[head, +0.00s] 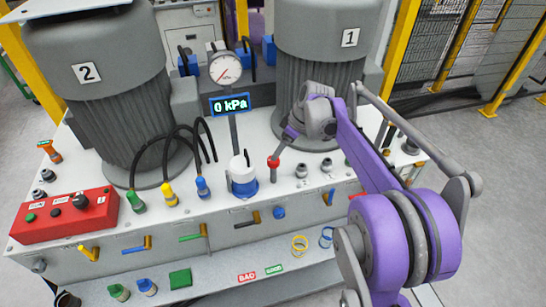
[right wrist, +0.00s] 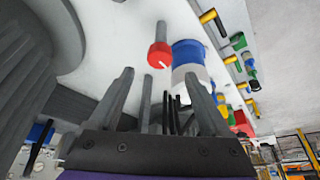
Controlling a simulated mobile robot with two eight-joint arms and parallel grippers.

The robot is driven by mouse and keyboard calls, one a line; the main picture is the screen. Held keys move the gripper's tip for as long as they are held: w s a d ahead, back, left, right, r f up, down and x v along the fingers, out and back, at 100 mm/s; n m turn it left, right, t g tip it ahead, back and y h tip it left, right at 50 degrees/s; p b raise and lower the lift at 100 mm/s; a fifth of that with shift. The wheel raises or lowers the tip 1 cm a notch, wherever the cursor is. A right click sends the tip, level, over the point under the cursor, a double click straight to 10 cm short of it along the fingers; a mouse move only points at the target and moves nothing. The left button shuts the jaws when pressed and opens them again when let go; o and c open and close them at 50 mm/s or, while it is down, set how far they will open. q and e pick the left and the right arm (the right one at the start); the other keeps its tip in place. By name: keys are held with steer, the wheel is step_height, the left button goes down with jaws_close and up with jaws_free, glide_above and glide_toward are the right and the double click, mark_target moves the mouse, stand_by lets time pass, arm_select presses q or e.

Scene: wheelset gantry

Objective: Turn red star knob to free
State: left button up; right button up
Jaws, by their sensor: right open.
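The red star knob (head: 273,163) stands on the white deck, just right of the blue-and-white cylinder. In the right wrist view the red knob (right wrist: 159,55) shows a white line on its face and a grey stem behind it. In the right wrist view my right gripper (right wrist: 165,85) is open, with one finger on each side and the knob ahead, roughly centred beyond the tips. I cannot tell whether they touch. My left gripper is not in view.
The blue-and-white cylinder (head: 243,178) stands close left of the knob. The gauge (head: 225,69) and the "0 kPa" display (head: 230,105) rise behind it. Motor 1 (head: 320,75) is close behind my right gripper. Coloured hose plugs (head: 169,194) and a red box (head: 63,213) are at left.

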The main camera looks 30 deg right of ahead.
mark_target(273, 163)
steer(key=x, duration=0.6)
steer(key=shift+w+f, duration=0.15)
steer(key=shift+f, duration=0.15)
jaws_close()
